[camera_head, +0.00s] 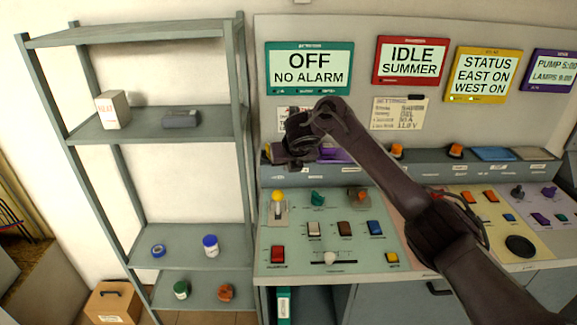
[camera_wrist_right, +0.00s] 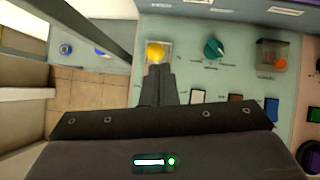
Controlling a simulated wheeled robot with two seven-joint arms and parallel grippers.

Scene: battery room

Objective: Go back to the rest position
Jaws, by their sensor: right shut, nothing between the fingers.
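My right arm reaches in from the lower right in the head view, and its gripper (camera_head: 282,153) is above the left end of the control console (camera_head: 300,268). The gripper is shut and empty. In the right wrist view its closed fingers (camera_wrist_right: 158,72) point towards the yellow-knobbed lever (camera_wrist_right: 155,52). That lever also stands upright on the pale green panel in the head view (camera_head: 278,197), below the gripper. Whether the fingertips touch the knob cannot be told. My left gripper does not show in either view.
A grey shelf rack (camera_head: 185,134) with small items stands left of the console. The wall behind carries signs, including the green OFF NO ALARM sign (camera_head: 309,69).

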